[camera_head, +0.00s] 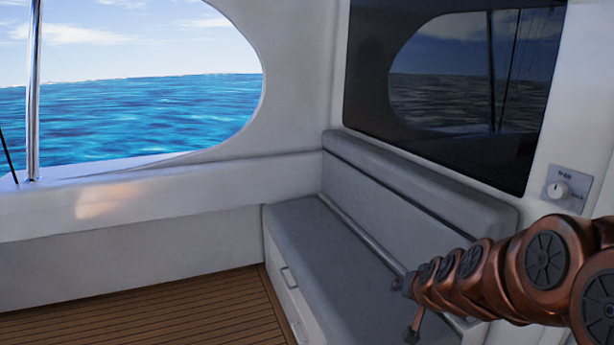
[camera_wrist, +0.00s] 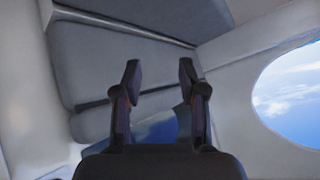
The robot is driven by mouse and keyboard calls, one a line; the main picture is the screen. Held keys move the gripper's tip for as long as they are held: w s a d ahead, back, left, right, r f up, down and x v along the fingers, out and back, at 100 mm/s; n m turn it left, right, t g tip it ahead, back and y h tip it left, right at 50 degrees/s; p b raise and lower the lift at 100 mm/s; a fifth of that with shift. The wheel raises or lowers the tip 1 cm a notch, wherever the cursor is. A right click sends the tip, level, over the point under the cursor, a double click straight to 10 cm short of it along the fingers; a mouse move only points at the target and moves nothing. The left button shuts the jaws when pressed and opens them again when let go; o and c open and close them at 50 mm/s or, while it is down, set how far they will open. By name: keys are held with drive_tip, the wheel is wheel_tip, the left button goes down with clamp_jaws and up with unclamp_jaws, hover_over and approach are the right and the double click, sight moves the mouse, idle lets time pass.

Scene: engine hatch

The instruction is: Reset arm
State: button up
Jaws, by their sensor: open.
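My arm (camera_head: 520,268) reaches in from the lower right in the head view, its copper-coloured links stretched out over the grey bench. My gripper (camera_head: 407,308) is at the arm's far end, small and partly hidden by the links in this view. In the wrist view my gripper (camera_wrist: 158,72) shows two dark fingers standing apart with nothing between them. It is open and empty. Behind the fingers the grey bench cushions appear tilted. No engine hatch can be made out in either view.
A grey cushioned bench (camera_head: 325,262) runs along the right wall below a dark window (camera_head: 445,85). A switch plate (camera_head: 567,190) is on the wall near my arm. The wooden floor (camera_head: 150,315) at lower left is clear. A metal pole (camera_head: 35,90) stands at the left.

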drive_tip(key=s+a+f+n+g+y, duration=0.1)
drive_tip(key=s+a+n+g, duration=0.1)
drive_tip(key=s+a, duration=0.35)
drive_tip(key=s+a+n+g+y, duration=0.1)
drive_tip(key=s+a+g, duration=0.15)
drive_tip(key=s, duration=0.65)
drive_tip(key=s+d+n+g+h, duration=0.1)
drive_tip(key=s+g, duration=0.5)
drive_tip(key=s, duration=1.7)
drive_tip(key=shift+s+d+f+g+h, duration=0.3)
drive_tip(key=shift+d+h, duration=0.3)
drive_tip(key=shift+d, duration=0.5)
